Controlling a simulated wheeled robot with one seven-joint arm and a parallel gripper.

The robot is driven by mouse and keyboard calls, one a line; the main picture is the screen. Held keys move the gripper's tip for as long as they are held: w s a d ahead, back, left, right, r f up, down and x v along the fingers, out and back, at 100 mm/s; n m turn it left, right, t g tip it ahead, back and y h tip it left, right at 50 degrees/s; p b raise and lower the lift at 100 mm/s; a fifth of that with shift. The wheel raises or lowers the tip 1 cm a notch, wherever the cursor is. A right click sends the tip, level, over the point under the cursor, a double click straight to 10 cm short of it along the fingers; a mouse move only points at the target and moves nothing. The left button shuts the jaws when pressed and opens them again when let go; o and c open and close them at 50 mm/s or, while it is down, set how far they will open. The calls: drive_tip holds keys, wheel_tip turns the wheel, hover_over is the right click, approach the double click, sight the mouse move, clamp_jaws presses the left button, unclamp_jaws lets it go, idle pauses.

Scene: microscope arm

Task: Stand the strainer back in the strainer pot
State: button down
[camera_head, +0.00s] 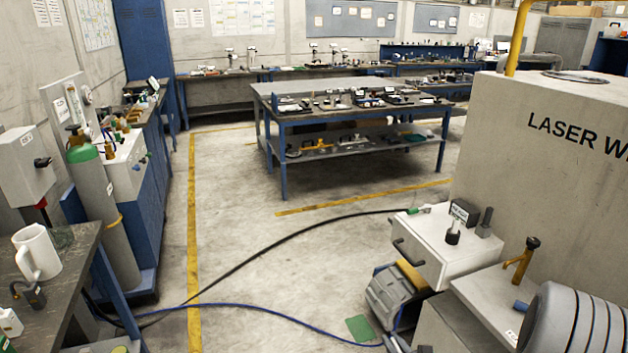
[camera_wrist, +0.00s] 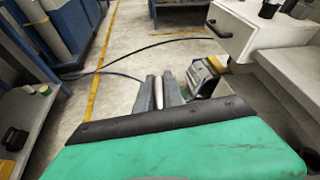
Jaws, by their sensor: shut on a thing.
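My gripper (camera_wrist: 161,84) shows in the wrist view, with its two grey fingers pointing away over the floor. It is shut on a pale, narrow piece (camera_wrist: 158,92) between the fingers. Only a strip of this piece shows, so I cannot tell from its shape whether it is the strainer. I cannot make out my gripper in the head view. A white mug-shaped pot (camera_head: 37,252) with a handle stands upright on the dark bench at the left of the head view. I cannot tell whether it is the strainer pot, and its inside is mostly hidden.
The dark left bench (camera_head: 66,268) also bears a small dark device (camera_head: 33,295). A green-topped gas cylinder (camera_head: 103,215) stands behind it. Cables (camera_head: 265,308) cross the otherwise open floor. A large laser cabinet (camera_head: 535,170) and white drawer unit (camera_head: 430,250) stand at right.

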drive_tip(key=w+a+r, duration=0.1)
drive_tip(key=a+r, duration=0.1)
drive_tip(key=r, duration=0.5)
drive_tip(key=w+a+r+n+y, duration=0.1)
drive_tip(key=w+a+r, duration=0.1)
drive_tip(key=r, duration=0.6)
drive_tip(key=shift+w, duration=0.15)
